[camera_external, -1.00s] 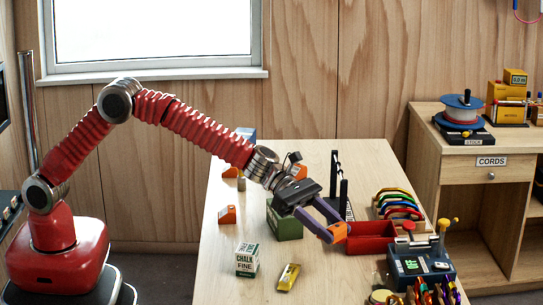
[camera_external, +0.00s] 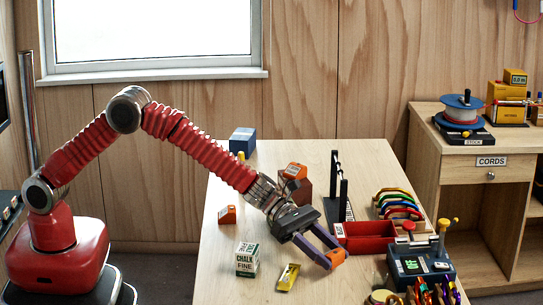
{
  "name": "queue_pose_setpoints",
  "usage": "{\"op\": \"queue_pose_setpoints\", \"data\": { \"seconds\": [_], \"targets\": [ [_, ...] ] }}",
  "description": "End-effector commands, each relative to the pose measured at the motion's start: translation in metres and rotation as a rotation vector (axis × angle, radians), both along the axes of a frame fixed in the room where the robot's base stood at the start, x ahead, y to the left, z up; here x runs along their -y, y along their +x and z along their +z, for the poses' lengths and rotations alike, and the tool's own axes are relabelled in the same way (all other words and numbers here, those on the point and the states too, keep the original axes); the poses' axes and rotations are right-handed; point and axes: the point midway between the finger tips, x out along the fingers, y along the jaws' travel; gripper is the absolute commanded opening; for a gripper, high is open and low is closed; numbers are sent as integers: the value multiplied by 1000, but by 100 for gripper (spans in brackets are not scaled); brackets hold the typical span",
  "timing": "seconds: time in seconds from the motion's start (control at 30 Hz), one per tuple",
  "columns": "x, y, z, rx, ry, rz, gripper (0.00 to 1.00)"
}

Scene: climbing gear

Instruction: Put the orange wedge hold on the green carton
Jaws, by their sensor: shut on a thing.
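My gripper (camera_external: 328,257) is shut on an orange wedge hold (camera_external: 338,257), which shows at its fingertips in front of the red tray. I cannot tell whether the wedge touches the table. A second orange wedge (camera_external: 227,215) lies on the table at the left.
The red tray (camera_external: 365,244), a black rack (camera_external: 338,190), coloured carabiners (camera_external: 398,203) and a dark device (camera_external: 420,262) are to the right. A blue box (camera_external: 242,140) is at the back.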

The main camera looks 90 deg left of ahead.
Motion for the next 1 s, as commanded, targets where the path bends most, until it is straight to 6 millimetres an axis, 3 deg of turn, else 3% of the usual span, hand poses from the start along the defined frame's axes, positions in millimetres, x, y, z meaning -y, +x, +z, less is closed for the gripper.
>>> {"op": "queue_pose_setpoints", "data": {
  "seconds": [0.2, 0.57, 0.6, 0.83, 1.0],
  "targets": [
    [0, 0, -25, -2, 1, 0, 19],
    [0, 0, -28, -1, 1, 0, 19],
    [0, 0, -28, -1, 1, 0, 43],
    [0, 0, -28, -1, 1, 0, 59],
    [0, 0, -27, -1, 1, 0, 60]
  ]
}}
